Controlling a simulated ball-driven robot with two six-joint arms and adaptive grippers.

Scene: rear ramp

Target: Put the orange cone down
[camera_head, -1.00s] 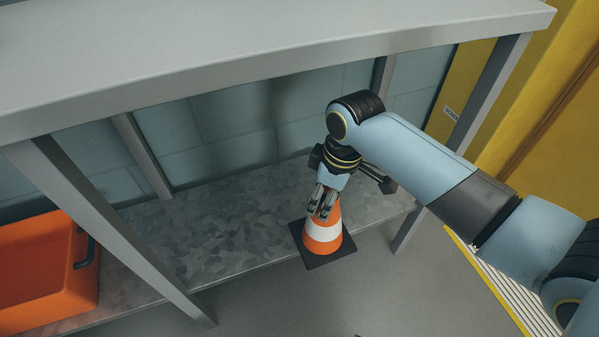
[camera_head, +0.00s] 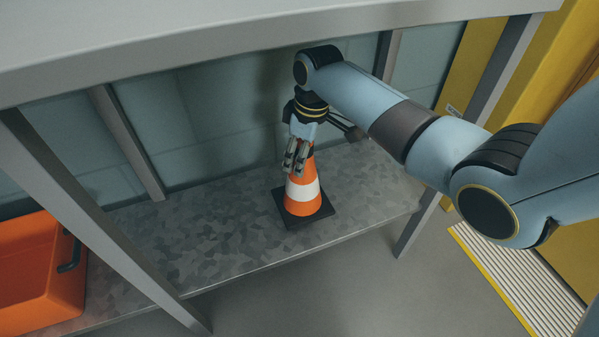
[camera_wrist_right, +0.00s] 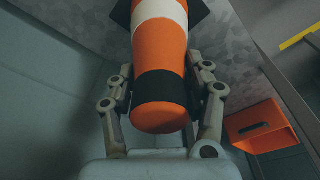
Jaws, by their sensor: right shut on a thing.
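The orange cone (camera_head: 303,196) has a white band and a black square base. It stands upright, or nearly so, over the lower shelf (camera_head: 230,235) of the grey bench; I cannot tell whether its base touches the shelf. My right gripper (camera_head: 296,168) is shut on the cone near its top. In the right wrist view the cone (camera_wrist_right: 160,55) runs away from the camera, with its rounded orange tip and a black band between the fingers of the gripper (camera_wrist_right: 162,105). My left gripper is not in view.
An orange crate (camera_head: 50,300) sits on the shelf at the left. The bench top (camera_head: 200,40) overhangs the shelf, and grey legs (camera_head: 90,220) stand at the front. The shelf between crate and cone is clear. A striped, yellow-edged panel (camera_head: 520,280) lies at the right.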

